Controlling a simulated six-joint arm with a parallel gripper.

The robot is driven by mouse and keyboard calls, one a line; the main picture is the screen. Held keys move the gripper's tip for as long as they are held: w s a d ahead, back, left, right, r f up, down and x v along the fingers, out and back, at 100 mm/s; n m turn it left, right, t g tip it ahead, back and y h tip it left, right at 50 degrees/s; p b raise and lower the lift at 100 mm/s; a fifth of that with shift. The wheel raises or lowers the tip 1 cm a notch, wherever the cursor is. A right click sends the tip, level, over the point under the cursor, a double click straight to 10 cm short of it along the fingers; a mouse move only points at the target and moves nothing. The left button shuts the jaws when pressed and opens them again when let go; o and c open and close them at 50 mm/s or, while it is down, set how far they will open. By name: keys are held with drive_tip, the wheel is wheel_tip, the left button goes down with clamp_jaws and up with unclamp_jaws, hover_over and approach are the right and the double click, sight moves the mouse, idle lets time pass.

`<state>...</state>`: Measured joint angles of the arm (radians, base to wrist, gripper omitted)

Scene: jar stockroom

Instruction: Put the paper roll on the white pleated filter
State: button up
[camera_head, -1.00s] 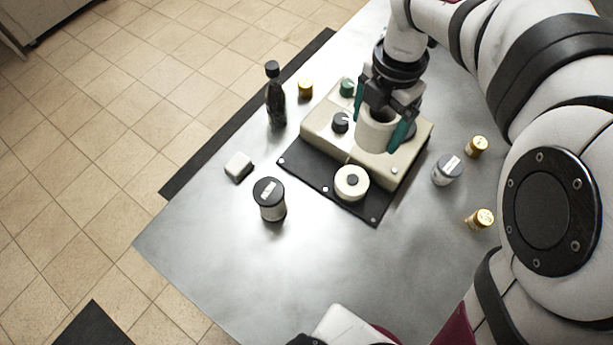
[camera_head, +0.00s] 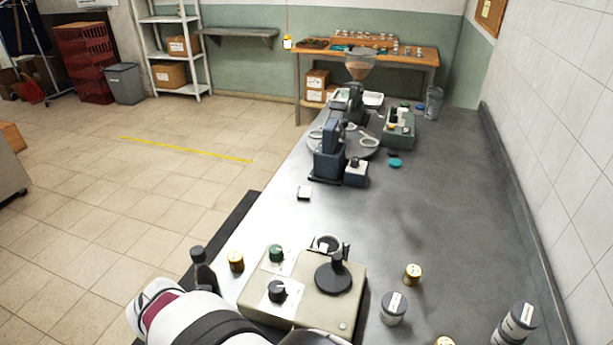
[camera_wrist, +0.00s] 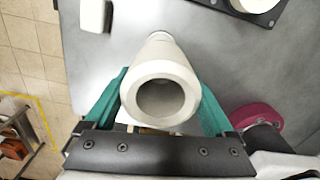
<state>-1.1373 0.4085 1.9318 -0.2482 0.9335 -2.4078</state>
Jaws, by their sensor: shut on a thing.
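The paper roll (camera_wrist: 160,97) is a white hollow tube with its open end toward the wrist camera. My gripper (camera_wrist: 163,100) is shut on it, one teal finger on each side. The roll is held above the grey table. A white round thing (camera_wrist: 250,4) on a dark plate is cut off at the top right of the wrist view. I cannot tell whether it is the white pleated filter; no pleats show. My gripper and the roll are out of the head view.
A small white block (camera_wrist: 94,14) stands near the table edge. The head view shows a beige device (camera_head: 330,306) with knobs and a black stand, a dark bottle (camera_head: 202,270), gold-coloured jars (camera_head: 412,273) and a grey jar (camera_head: 394,308). The table's right side is mostly clear.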

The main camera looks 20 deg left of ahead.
drive_tip(key=shift+f, duration=0.3)
drive_tip(key=o, duration=1.3)
drive_tip(key=shift+f, duration=0.15)
wheel_tip(320, 180, up, 12)
drive_tip(key=shift+w, duration=0.1)
drive_tip(key=w+d+r+m, duration=0.1)
drive_tip(key=w+d+m, duration=0.1)
drive_tip(key=d+m, duration=0.55)
drive_tip(key=w+d+r+m, duration=0.1)
drive_tip(key=w+d+m, duration=0.2)
drive_tip(key=d+m, duration=0.45)
drive_tip(key=s+d+f+m, duration=0.1)
drive_tip(key=s+d+m, duration=0.1)
drive_tip(key=d+m, duration=0.3)
drive_tip(key=s+d+f+m+y, duration=0.1)
drive_tip(key=s+d+m, duration=0.2)
drive_tip(key=m, duration=1.1)
drive_tip(key=s+d+f+m, duration=0.1)
drive_tip(key=s+d+m, duration=0.2)
drive_tip(key=d+m, duration=0.4)
drive_tip(key=shift+f+m+y, duration=0.4)
drive_tip(key=shift+m, duration=0.8)
